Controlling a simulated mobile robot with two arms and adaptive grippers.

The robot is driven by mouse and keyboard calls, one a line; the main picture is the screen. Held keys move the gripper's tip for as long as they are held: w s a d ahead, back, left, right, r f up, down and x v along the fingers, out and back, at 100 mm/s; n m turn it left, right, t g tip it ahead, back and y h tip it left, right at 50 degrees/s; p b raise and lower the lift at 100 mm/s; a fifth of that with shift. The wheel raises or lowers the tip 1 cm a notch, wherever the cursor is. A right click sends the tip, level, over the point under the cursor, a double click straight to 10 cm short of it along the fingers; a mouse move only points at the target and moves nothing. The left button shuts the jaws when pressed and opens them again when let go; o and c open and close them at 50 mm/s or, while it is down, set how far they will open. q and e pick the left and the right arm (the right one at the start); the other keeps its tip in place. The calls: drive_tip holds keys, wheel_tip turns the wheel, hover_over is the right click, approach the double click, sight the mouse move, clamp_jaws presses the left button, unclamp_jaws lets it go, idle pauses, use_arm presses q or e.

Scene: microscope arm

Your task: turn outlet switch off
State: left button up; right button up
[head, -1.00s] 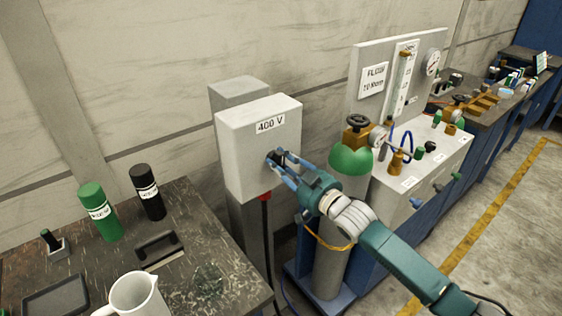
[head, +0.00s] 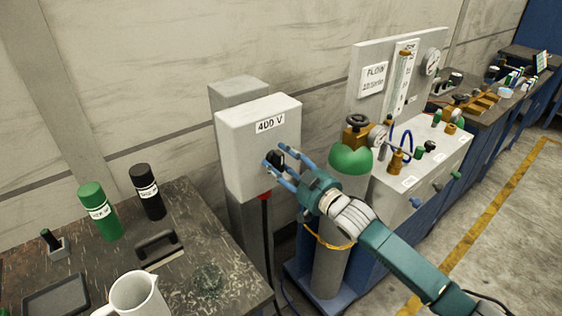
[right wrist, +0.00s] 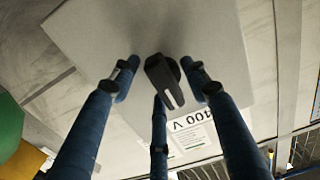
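The outlet is a light grey box (head: 242,150) marked 400 V, mounted on a grey post. Its black rotary switch (head: 275,160) is on the front face. My right gripper (head: 274,164) is at the front of the box with its blue fingers around the switch. In the right wrist view the black switch (right wrist: 164,80) with a white line sits between the spread fingers (right wrist: 160,82), with gaps visible on both sides. The fingers look open and not closed on the knob. My left gripper is not in view.
A green-topped gas cylinder (head: 350,161) stands right of the box, near my right arm. A dark workbench (head: 200,260) at lower left holds a white jug (head: 138,296), a green bottle (head: 100,212) and a black bottle (head: 148,192). A red-ended cable (head: 265,215) hangs below the box.

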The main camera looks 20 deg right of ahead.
drive_tip(key=v, duration=1.2)
